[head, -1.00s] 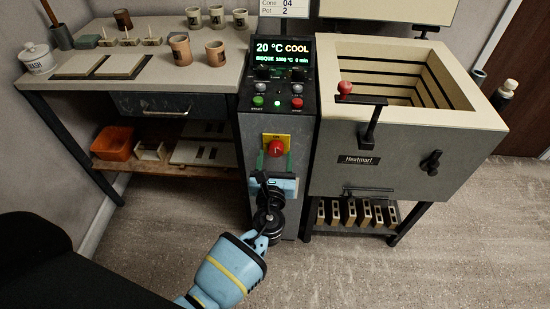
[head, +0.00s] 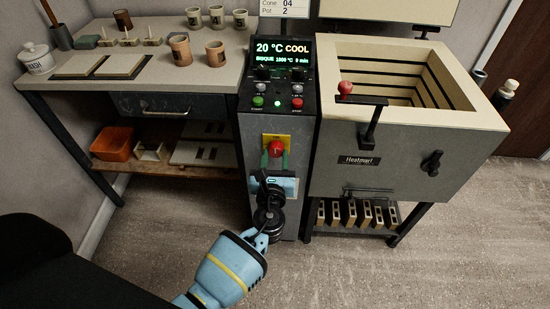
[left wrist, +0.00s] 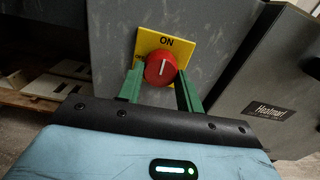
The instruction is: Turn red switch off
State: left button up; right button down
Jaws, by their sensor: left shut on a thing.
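The red switch (head: 276,148) is a round knob on a yellow plate (head: 284,139) on the front of the grey control column. In the left wrist view, the red knob (left wrist: 160,69) has a white line running close to upright, towards the word ON. My left gripper (head: 275,160) reaches up to it from below. Its two green fingers (left wrist: 156,84) stand on either side of the knob and are shut on it. The lower part of the plate is hidden behind the knob and fingers. My right gripper is not in view.
Above the switch, the control panel (head: 284,52) reads 20 °C COOL. A kiln (head: 400,160) with its lid open stands close on the right. A worktable (head: 215,75) with cups stands on the left. The floor (head: 340,275) in front is clear.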

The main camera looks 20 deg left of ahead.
pick_arm(q)
jog(key=n+b, duration=0.1)
jog(key=n, duration=0.1)
jog(key=shift+f+n+b, duration=0.15)
jog(key=shift+n+b, duration=0.15)
jog(key=n+b, duration=0.3)
jog(key=n, duration=0.2)
jog(key=n+b, duration=0.2)
jog(key=n, duration=0.2)
jog(key=shift+d, duration=0.1)
jog(key=n+b, duration=0.2)
jog(key=n, duration=0.1)
jog(key=shift+n+b, duration=0.6)
jog(key=shift+n, duration=0.8)
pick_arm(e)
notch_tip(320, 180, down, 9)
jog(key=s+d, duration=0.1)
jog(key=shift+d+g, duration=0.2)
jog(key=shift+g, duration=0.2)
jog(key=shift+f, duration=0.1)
pick_arm(q)
jog(key=shift+r, duration=0.2)
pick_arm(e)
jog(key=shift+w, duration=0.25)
pick_arm(q)
jog(key=o, duration=1)
